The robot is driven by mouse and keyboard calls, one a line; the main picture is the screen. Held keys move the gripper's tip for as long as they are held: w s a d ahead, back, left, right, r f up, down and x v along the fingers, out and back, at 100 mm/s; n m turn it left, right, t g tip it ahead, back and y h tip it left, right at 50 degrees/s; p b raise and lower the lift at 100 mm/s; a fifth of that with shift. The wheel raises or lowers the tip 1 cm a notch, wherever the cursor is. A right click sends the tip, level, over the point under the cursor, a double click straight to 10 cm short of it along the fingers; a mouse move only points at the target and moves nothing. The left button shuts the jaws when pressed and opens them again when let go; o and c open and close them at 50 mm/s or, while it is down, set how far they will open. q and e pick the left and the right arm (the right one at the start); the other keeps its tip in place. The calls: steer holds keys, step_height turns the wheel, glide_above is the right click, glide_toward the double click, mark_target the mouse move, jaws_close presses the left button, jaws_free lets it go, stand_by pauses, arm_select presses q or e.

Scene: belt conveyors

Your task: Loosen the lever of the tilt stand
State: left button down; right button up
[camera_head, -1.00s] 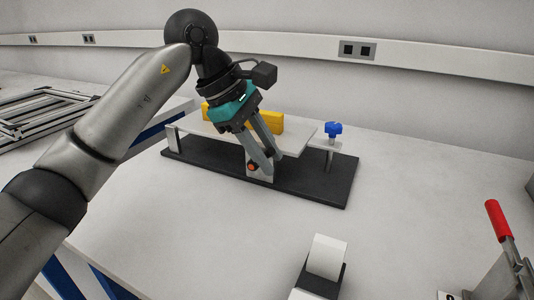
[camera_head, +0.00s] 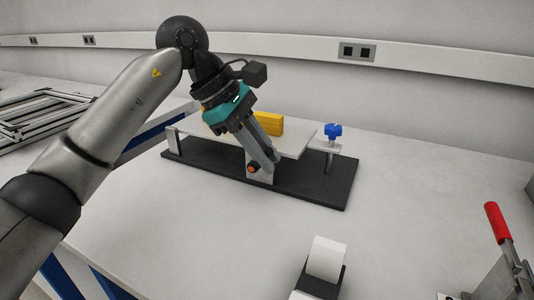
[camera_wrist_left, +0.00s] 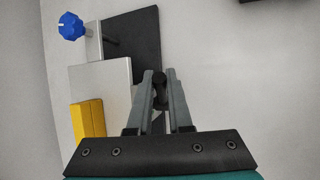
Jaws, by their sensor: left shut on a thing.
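The tilt stand (camera_head: 315,186) has a dark base, and a pale tilting plate (camera_head: 295,141) carries a yellow block (camera_head: 268,124). A blue knob (camera_head: 333,131) stands on a bracket at its right end. The lever (camera_head: 252,168), dark with an orange-red end, sits at the front by a pale upright. My left gripper (camera_head: 265,164) comes down in front of the plate, shut on the lever. In the left wrist view the dark lever (camera_wrist_left: 159,84) shows between the fingertips (camera_wrist_left: 160,76); the fingers hide part of it. My right gripper is out of view.
A toggle clamp with a red handle (camera_head: 496,219) stands at the lower right. A white and black block (camera_head: 326,262) is at the front. Metal frame profiles (camera_head: 45,112) lie at the left.

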arm_select(q)
steer(key=shift+w+a+r+g+h, duration=0.2)
steer(key=shift+a+g+h, duration=0.25)
steer(key=shift+h, duration=0.45)
steer(key=shift+w+a+r+n+g+h, duration=0.15)
steer(key=shift+a+n+g+h, duration=0.2)
steer(key=shift+h, duration=0.65)
steer(key=shift+w+a+r+h, duration=0.15)
steer(key=shift+a+h, duration=0.2)
steer(key=shift+h, duration=0.55)
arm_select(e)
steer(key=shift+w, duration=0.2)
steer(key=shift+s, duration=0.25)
arm_select(q)
steer(key=c, duration=1.1)
jaws_free()
